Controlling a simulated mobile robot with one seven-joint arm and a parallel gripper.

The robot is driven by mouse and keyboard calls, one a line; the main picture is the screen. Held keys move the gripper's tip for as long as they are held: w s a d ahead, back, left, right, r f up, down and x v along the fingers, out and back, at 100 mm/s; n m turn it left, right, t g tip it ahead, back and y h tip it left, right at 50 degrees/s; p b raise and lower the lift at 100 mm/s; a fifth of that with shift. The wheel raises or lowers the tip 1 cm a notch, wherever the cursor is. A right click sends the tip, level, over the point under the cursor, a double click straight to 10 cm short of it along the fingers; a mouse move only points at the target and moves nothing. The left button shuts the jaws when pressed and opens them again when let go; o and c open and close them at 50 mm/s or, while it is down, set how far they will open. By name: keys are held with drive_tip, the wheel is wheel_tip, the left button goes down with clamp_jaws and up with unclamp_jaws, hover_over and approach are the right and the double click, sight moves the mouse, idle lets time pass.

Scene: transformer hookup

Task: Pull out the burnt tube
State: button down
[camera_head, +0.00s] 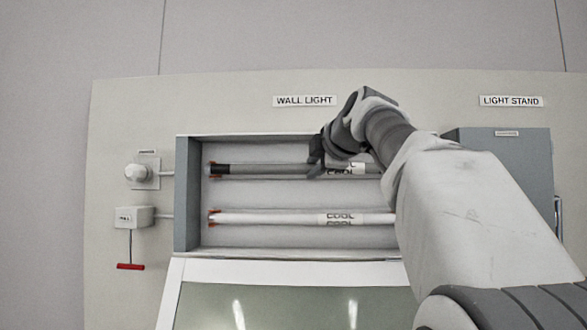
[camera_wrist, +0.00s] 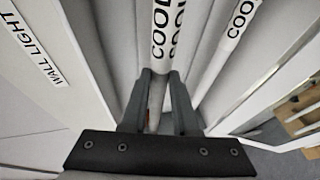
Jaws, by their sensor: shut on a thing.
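The burnt tube (camera_head: 260,169) is the upper one in the wall light box. It is grey with a blackened left end, and that end sits at the orange-red holder on the left. Its right end is hidden behind my arm. My gripper (camera_head: 318,160) is shut on this tube near its middle, beside the COOL label. In the wrist view the fingers (camera_wrist: 159,105) stand on both sides of the tube (camera_wrist: 160,60). The lower tube (camera_head: 270,217) is white, also marked COOL, and sits parallel below; it also shows in the wrist view (camera_wrist: 235,35).
The box's grey left wall (camera_head: 187,208) and lower edge frame the tubes. An open glazed cover (camera_head: 280,295) hangs below. A pull switch with a red handle (camera_head: 130,267) is at left. A grey cabinet (camera_head: 515,160) under the LIGHT STAND sign is at right, behind my arm.

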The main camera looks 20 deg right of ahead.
drive_tip(key=shift+s+a, duration=0.15)
drive_tip(key=shift+s, duration=0.15)
drive_tip(key=s+b, duration=0.1)
drive_tip(key=s+a, duration=0.1)
drive_tip(key=s, duration=0.1)
drive_tip(key=s+a+b, duration=0.1)
drive_tip(key=shift+s+b, duration=0.3)
idle(0.5)
drive_tip(key=shift+d+f, duration=0.1)
drive_tip(key=shift+f, duration=0.05)
